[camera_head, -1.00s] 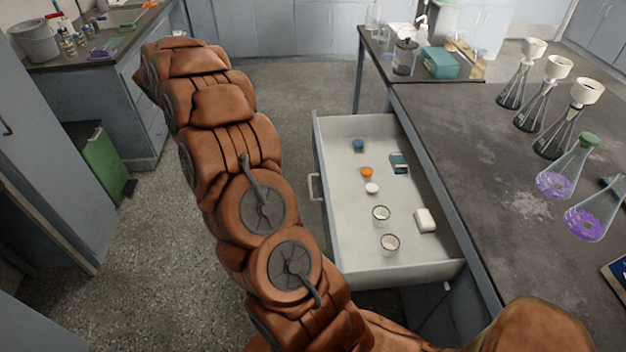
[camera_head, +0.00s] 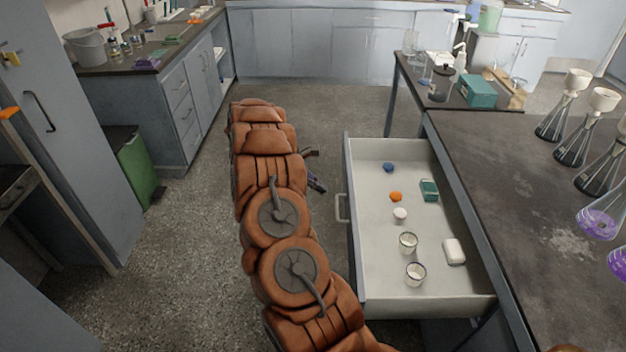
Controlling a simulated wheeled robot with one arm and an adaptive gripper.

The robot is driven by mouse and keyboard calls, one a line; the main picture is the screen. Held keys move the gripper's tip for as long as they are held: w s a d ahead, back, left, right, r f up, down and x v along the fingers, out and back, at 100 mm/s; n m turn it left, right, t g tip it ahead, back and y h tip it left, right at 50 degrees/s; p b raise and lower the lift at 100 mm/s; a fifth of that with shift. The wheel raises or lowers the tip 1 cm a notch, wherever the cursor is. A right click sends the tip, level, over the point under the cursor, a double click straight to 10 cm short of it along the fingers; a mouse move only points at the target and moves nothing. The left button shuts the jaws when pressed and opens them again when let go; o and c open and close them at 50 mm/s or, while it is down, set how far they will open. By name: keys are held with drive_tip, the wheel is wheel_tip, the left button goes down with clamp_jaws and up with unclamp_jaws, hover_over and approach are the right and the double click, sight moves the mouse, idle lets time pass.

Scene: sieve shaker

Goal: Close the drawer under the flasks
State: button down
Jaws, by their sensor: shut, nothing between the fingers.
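The drawer (camera_head: 448,286) is pulled well out from under the dark bench top that bears the flasks (camera_head: 600,222). Its front panel with a pale handle (camera_head: 341,208) faces left, towards my arm. Inside lie a blue cap, an orange cap, a white cap, a teal box, two small glass dishes and a white block. My gripper (camera_head: 317,184) shows only in part, as a dark shape behind my brown-covered arm, left of the drawer front. It is apart from the handle and appears shut and empty.
The flasks stand on the bench top (camera_head: 510,190) at right, some with white funnels. A side table (camera_head: 420,95) with a teal box (camera_head: 478,91) stands behind the drawer. A green bin (camera_head: 135,165) and cabinets line the left.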

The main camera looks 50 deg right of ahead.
drive_tip(key=s+d+f, duration=0.1)
drive_tip(key=s+d+p, duration=0.1)
drive_tip(key=s, duration=0.1)
drive_tip(key=s+d+f, duration=0.1)
drive_tip(key=shift+s+d+f, duration=0.2)
drive_tip(key=shift+d+f, duration=0.05)
drive_tip(key=shift+f, duration=0.1)
drive_tip(key=shift+s+d+f+p, duration=0.1)
drive_tip(key=shift+s+d+p, duration=0.2)
drive_tip(key=shift+s+d, duration=0.2)
drive_tip(key=shift+s, duration=0.1)
